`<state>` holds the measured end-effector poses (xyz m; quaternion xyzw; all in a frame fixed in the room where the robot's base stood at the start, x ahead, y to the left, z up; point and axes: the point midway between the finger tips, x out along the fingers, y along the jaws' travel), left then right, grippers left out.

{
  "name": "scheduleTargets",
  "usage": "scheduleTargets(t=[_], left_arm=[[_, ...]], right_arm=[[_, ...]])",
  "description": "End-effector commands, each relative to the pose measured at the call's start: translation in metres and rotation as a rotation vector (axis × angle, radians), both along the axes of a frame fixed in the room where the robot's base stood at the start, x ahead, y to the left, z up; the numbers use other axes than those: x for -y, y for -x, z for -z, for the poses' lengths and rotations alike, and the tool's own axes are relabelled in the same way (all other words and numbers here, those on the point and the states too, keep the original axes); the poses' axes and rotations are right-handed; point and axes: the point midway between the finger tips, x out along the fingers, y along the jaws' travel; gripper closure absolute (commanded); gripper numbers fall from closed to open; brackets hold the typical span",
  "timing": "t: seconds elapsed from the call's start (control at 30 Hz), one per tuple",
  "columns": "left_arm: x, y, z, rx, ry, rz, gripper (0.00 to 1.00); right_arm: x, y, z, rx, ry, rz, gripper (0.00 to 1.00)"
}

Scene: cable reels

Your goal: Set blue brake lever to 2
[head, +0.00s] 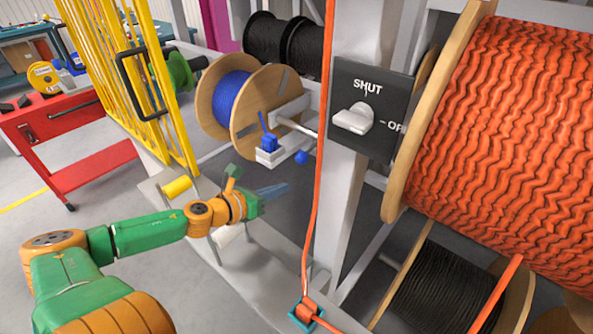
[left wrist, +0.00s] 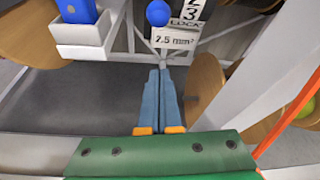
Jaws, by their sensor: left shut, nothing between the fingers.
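The round blue knob of the brake lever (head: 301,157) is by the white bracket in front of the blue cable reel (head: 234,97). In the left wrist view the blue knob (left wrist: 158,13) is at the top edge, left of a scale plate (left wrist: 192,12) reading 2, 3 and LOCK. A "2.5 mm²" label (left wrist: 175,39) is below it. The lever's shaft is not clear. My left gripper (head: 286,188) is shut and empty, below and short of the knob. Its blue fingers (left wrist: 163,72) point toward the label, apart from the knob. My right gripper is not in view.
A blue part in a white holder (head: 268,142) stands left of the knob. A grey post with a SHUT switch (head: 353,118) and a taut orange cable (head: 318,150) are to the right. A large orange reel (head: 510,130) fills the far right.

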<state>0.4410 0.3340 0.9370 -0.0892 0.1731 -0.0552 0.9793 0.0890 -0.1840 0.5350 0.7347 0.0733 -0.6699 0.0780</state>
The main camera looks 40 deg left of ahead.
Motion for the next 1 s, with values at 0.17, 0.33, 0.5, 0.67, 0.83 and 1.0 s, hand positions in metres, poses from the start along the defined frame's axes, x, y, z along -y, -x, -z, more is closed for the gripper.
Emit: scheduleTargets(t=[0.17, 0.33, 0.5, 0.67, 0.83, 1.0], left_arm=[[0.003, -0.02, 0.008, 0.007, 0.001, -0.002, 1.0], [0.003, -0.038, 0.01, 0.006, 0.006, -0.01, 1.0], [0.008, -0.063, 0.018, 0.005, 0.007, -0.008, 1.0], [0.006, -0.07, -0.001, 0.0, 0.001, -0.001, 1.0], [0.003, -0.07, -0.014, -0.001, 0.002, -0.002, 1.0], [0.003, -0.07, -0.015, -0.001, 0.002, -0.002, 1.0]], right_arm=[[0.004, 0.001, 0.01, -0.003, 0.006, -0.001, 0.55], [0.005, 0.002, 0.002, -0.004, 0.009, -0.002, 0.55], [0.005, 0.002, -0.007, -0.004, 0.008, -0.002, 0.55], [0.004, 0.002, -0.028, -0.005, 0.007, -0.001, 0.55], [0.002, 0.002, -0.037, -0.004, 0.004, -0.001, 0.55], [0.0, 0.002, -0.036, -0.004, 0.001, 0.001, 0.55]])
